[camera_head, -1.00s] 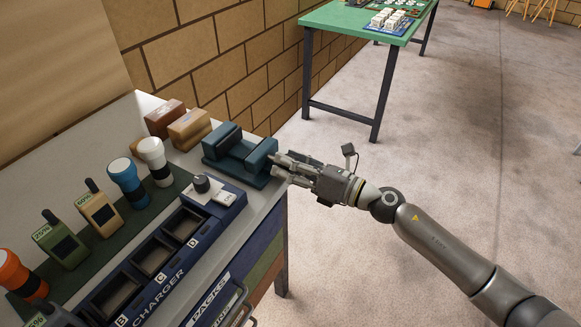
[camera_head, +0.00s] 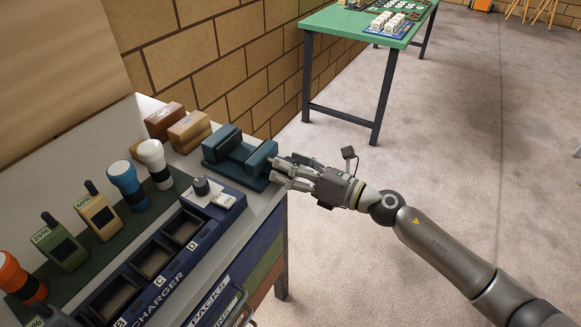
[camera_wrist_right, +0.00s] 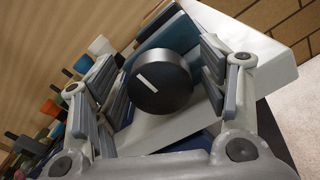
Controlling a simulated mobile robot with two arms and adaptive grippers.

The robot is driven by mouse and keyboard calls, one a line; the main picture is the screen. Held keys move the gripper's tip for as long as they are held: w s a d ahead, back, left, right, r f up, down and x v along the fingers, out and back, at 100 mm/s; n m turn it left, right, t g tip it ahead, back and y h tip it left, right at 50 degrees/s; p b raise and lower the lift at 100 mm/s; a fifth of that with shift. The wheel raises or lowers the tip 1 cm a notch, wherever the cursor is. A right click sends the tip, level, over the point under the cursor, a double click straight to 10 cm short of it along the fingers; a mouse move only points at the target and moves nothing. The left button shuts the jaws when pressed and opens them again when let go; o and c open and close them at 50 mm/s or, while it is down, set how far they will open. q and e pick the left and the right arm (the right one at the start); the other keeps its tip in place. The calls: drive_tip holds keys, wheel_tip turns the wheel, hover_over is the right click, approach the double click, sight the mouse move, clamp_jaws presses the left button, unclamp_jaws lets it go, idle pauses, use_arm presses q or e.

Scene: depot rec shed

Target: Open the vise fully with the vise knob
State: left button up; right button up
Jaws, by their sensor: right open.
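The teal vise (camera_head: 262,158) sits at the far right corner of the bench, with a gap showing between its two jaws. It also shows behind the knob in the right wrist view (camera_wrist_right: 163,35). In the head view the knob is hidden by the fingers. My right gripper (camera_head: 276,171) is at the vise's right end. Its open fingers stand on either side of the knob; whether they touch it I cannot tell. My left gripper is not in view.
A blue charger (camera_head: 150,273) with a small dark knob (camera_head: 201,185) stands in front of the vise. Brown blocks (camera_head: 188,131), flashlights (camera_head: 153,162) and radios (camera_head: 97,217) stand to the left. A green table (camera_head: 345,22) is behind; open floor lies right.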

drive_tip(key=v, duration=1.2)
idle(0.3)
